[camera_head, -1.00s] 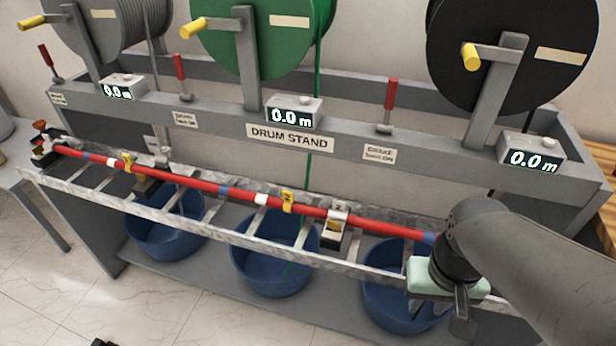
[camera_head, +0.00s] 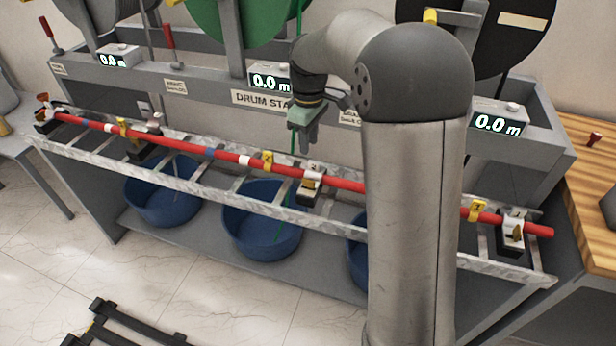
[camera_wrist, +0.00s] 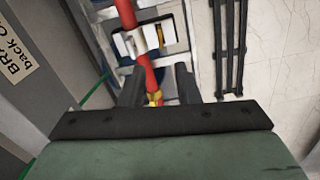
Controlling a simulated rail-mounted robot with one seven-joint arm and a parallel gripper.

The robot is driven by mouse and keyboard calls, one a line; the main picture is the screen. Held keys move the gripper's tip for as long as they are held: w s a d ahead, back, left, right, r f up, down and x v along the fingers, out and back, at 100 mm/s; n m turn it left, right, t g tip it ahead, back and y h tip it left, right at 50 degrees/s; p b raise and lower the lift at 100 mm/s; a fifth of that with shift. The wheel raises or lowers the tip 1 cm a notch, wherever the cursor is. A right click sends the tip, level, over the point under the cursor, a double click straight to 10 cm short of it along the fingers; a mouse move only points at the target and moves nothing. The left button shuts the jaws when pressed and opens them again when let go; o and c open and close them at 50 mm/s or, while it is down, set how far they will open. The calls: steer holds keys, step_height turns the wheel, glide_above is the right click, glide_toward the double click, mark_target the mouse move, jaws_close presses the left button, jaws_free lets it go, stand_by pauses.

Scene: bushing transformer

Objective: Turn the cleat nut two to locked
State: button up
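A red cable (camera_head: 225,156) runs along a grey metal ladder tray. The middle cleat (camera_head: 312,180), with a white top and dark base, sits around the cable; its top carries a small mark. The same kind of white cleat shows in the wrist view (camera_wrist: 136,42), with a yellowish part beside the cable that may be its nut. I cannot tell the nut's angle. My gripper (camera_head: 302,138) points down above and slightly behind the middle cleat, apart from it. In the wrist view its two dark fingers (camera_wrist: 158,86) stand apart, with the cable and a yellow tag visible beyond them.
Other cleats hold the cable at the left (camera_head: 146,140) and right (camera_head: 513,232). A grey drum stand (camera_head: 210,92) with cable drums, red levers and meters stands behind the tray. Blue tubs (camera_head: 262,222) sit below. My arm hides part of the tray right of centre.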

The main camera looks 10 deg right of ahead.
mark_target(308, 180)
step_height(308, 180, down, 14)
steer(key=shift+r+p, duration=0.25)
steer(key=shift+p, duration=0.15)
jaws_close()
